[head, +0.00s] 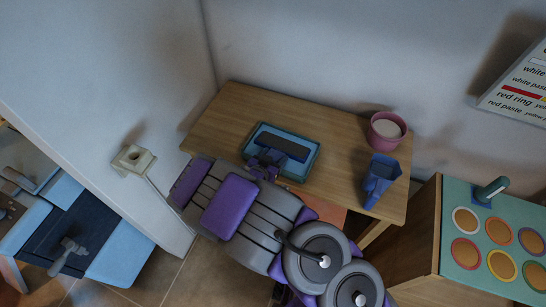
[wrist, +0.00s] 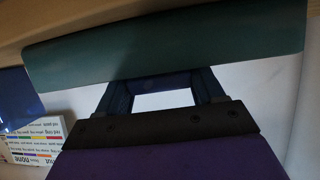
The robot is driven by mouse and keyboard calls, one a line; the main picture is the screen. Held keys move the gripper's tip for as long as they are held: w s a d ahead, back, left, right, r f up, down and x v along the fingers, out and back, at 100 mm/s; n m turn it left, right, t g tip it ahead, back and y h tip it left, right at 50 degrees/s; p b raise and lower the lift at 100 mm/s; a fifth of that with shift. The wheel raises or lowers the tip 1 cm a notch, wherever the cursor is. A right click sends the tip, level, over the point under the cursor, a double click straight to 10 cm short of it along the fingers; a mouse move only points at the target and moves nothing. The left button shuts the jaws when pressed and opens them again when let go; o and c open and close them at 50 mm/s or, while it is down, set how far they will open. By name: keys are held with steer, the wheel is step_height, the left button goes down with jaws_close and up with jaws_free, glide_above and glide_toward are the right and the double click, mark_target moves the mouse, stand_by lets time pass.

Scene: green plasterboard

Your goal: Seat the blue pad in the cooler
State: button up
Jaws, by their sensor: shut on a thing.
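A dark blue pad (head: 283,146) shows over the inside of an open teal tray-like box with a light blue rim (head: 315,160), which I take for the cooler, on the wooden table. My gripper (head: 271,157) is at the pad's near side, shut on it. The pad lies within the box's outline from above; I cannot tell whether it touches the floor of the box. In the wrist view, my gripper's two dark fingers (wrist: 162,88) stand apart below a wide teal-green panel (wrist: 170,45); whether that panel is pad or box is unclear.
A cabinet (head: 480,245) with coloured discs is further right. A wall with a socket (head: 133,160) is left. The table's back left is clear.

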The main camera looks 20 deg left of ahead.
steer(key=o, duration=1.2)
steer(key=shift+f, duration=0.1)
steer(key=shift+c, duration=0.2)
steer(key=shift+f+b, duration=0.15)
steer(key=shift+b, duration=0.45)
steer(key=p+v, duration=0.4)
steer(key=v, duration=1.3)
steer(key=shift+r+p, duration=0.4)
steer(key=shift+r, duration=0.05)
steer(key=shift+a, duration=0.15)
